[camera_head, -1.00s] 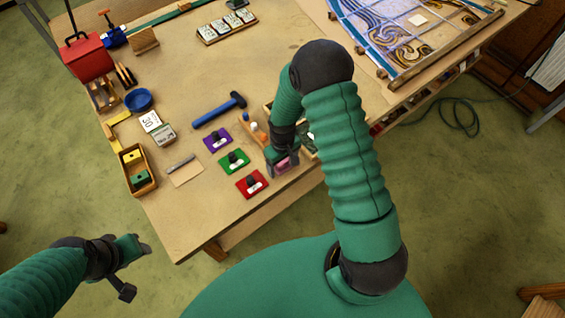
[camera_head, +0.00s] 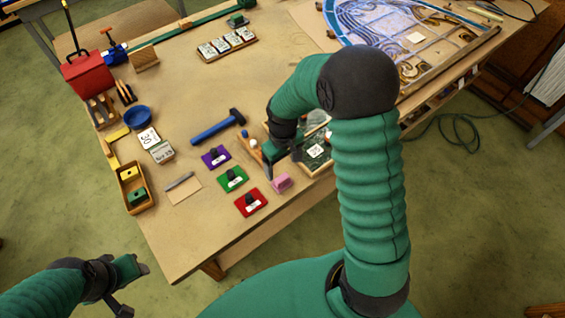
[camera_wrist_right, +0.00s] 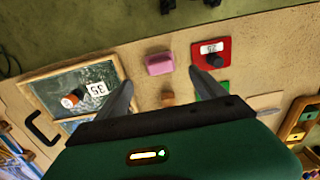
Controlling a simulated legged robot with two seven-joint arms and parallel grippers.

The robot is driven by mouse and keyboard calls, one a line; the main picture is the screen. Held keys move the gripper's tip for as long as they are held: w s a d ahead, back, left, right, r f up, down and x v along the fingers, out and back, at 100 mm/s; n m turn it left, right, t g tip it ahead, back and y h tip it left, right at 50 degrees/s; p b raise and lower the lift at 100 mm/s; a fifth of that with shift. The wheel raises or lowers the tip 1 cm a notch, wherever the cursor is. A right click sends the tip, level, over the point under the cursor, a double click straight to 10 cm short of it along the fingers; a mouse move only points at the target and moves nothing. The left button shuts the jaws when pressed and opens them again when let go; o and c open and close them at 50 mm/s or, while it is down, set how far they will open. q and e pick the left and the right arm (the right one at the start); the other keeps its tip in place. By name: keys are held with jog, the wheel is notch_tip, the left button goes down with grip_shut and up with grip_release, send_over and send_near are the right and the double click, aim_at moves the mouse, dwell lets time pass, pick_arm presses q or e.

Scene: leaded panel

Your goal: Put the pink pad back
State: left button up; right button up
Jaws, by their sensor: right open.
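The pink pad (camera_head: 282,183) lies on the bench near its front edge, to the right of the red pad (camera_head: 250,202) and apart from it. In the right wrist view the pink pad (camera_wrist_right: 159,64) lies just beyond the fingertips, with nothing between the fingers touching it. My right gripper (camera_head: 268,170) is open and empty, just up and left of the pink pad in the head view; it also shows in the wrist view (camera_wrist_right: 160,80). My left gripper (camera_head: 140,268) hangs off the bench at the lower left; its jaws are unclear.
Green (camera_head: 232,179) and purple (camera_head: 216,157) pads line up with the red one, each with a dark knob. A framed dark board (camera_head: 318,158) lies right of my right gripper. A blue hammer (camera_head: 215,128) lies behind the pads. Bare bench lies in front of the red pad.

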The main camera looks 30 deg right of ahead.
jog(key=s+a+r+m+t, duration=0.1)
jog(key=s+a+r+t, duration=0.2)
jog(key=s+a+r, duration=0.6)
pick_arm(q)
jog(key=b+x, duration=0.4)
jog(key=shift+s+d+f, duration=0.1)
jog(key=shift+s+f, duration=0.25)
pick_arm(e)
notch_tip(320, 180, down, 7)
jog(key=d, duration=0.1)
jog(key=shift+d, duration=0.35)
jog(key=shift+s, duration=0.1)
jog(key=shift+a, duration=0.2)
jog(key=shift+d, duration=0.1)
